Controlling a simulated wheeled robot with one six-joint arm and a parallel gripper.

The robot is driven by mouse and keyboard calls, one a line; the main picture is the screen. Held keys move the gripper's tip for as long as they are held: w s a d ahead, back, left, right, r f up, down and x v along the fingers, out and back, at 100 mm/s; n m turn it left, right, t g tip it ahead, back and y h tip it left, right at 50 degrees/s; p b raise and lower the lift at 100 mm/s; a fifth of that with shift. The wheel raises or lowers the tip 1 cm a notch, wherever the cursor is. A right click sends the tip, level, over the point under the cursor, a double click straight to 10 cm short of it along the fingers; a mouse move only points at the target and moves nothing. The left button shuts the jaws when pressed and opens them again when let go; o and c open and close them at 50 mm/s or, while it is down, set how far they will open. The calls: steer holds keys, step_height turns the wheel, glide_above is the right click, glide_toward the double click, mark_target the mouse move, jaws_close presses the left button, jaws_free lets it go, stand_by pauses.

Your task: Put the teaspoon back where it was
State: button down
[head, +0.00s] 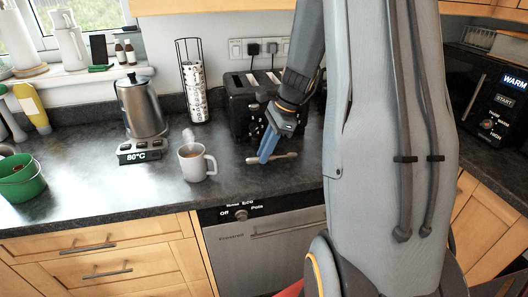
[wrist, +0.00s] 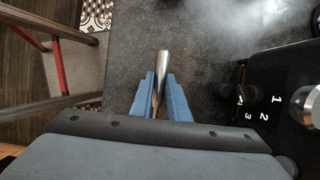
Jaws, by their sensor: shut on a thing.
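The teaspoon (head: 287,155) is a small metal spoon at the dark worktop, in front of the black toaster and to the right of the mug. My gripper (head: 266,158) has blue fingers pointing down and is shut on the teaspoon. In the wrist view the teaspoon (wrist: 162,64) juts out between the two blue fingertips (wrist: 160,85), over the dark worktop. I cannot tell whether it touches the worktop. Part of it is hidden between the fingers.
A pale mug (head: 193,163) with brown drink stands left of my gripper. The toaster (head: 251,100) is close behind. A steel kettle (head: 141,107) on its base and a green bucket (head: 22,182) stand further left. The worktop (head: 120,190) before the kettle is clear.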

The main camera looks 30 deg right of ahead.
steer(key=shift+f+b, duration=0.45)
steer(key=shift+f, duration=0.55)
steer(key=c, duration=1.1)
jaws_free()
steer(key=shift+b+v, duration=0.45)
steer(key=shift+v, duration=2.55)
steer(key=s+a+n+h, duration=0.1)
steer(key=s+a+n, duration=0.1)
steer(key=a+n, duration=0.1)
steer(key=s+a+f+n, duration=0.1)
steer(key=s+a+n, duration=0.1)
steer(key=a+n, duration=0.2)
steer(key=s+a+n+g+h, duration=0.1)
steer(key=s+a+n, duration=0.2)
steer(key=shift+a+f+n+h, duration=0.3)
steer(key=shift+a+f+n, duration=0.05)
steer(key=shift+a+n, duration=0.05)
steer(key=s+a+n, duration=0.2)
steer(key=n, duration=0.1)
steer(key=s+a+n+h, duration=0.1)
steer(key=s+a+n, duration=0.1)
steer(key=s+n, duration=0.1)
steer(key=s+a+f+n, duration=0.1)
steer(key=s+a+n, duration=0.1)
steer(key=n, duration=0.2)
steer(key=shift+s+a+f+t+h, duration=0.2)
steer(key=shift+a+t+h, duration=0.1)
steer(key=shift+t, duration=0.1)
